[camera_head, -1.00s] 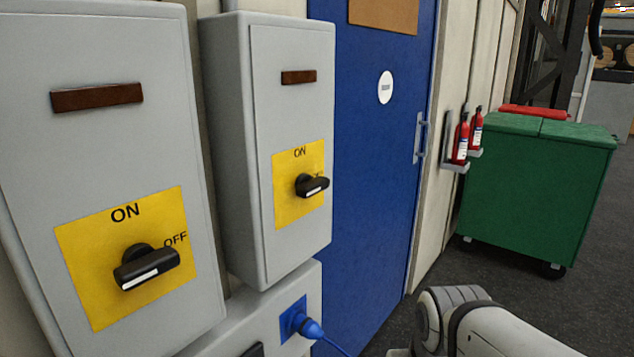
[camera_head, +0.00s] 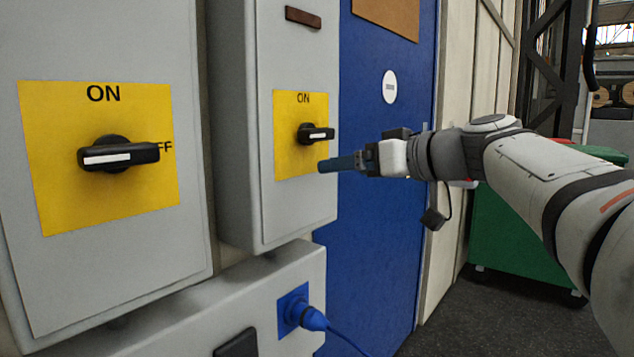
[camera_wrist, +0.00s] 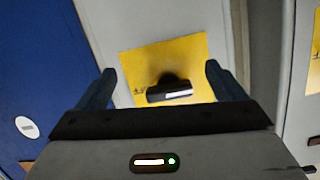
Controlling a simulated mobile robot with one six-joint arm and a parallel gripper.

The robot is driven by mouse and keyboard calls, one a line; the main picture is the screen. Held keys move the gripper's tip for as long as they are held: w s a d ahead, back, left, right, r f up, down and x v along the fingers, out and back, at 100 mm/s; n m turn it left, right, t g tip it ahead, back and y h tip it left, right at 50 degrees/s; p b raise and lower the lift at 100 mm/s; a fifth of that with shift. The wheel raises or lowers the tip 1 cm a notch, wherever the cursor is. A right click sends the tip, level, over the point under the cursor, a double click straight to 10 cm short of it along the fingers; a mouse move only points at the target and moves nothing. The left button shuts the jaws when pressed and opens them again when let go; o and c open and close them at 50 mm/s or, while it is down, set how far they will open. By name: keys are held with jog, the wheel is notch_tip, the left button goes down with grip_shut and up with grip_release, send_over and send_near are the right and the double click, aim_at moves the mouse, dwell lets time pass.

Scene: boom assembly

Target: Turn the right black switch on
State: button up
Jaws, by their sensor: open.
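The right black switch (camera_head: 316,133) sits on a yellow plate (camera_head: 290,160) on the right grey box. Its handle lies roughly horizontal, pointing right, with ON printed above it. My gripper (camera_head: 324,166) is just in front of and a little below this switch in the head view. In the wrist view the black switch (camera_wrist: 169,90) appears between the two spread fingers of my gripper (camera_wrist: 160,82), beyond their tips, with nothing held. The left black switch (camera_head: 118,155) is also horizontal, its handle covering part of the OFF label.
The two grey boxes stand beside a blue door (camera_head: 375,240). A lower grey box with a blue plug (camera_head: 310,319) and cable is beneath them. A green bin (camera_head: 510,235) stands behind my arm at right.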

aim_at(324, 134)
jog(key=r, duration=0.1)
jog(key=r+n+y+b, duration=0.1)
jog(key=r, duration=0.1)
jog(key=w+r+n+t+y, duration=0.1)
jog(key=r, duration=0.1)
jog(key=shift+w+a+b, duration=0.1)
jog(key=shift+a+b, duration=0.15)
jog(key=shift+b, duration=0.1)
jog(key=x, duration=0.7)
jog(key=shift+r, duration=0.1)
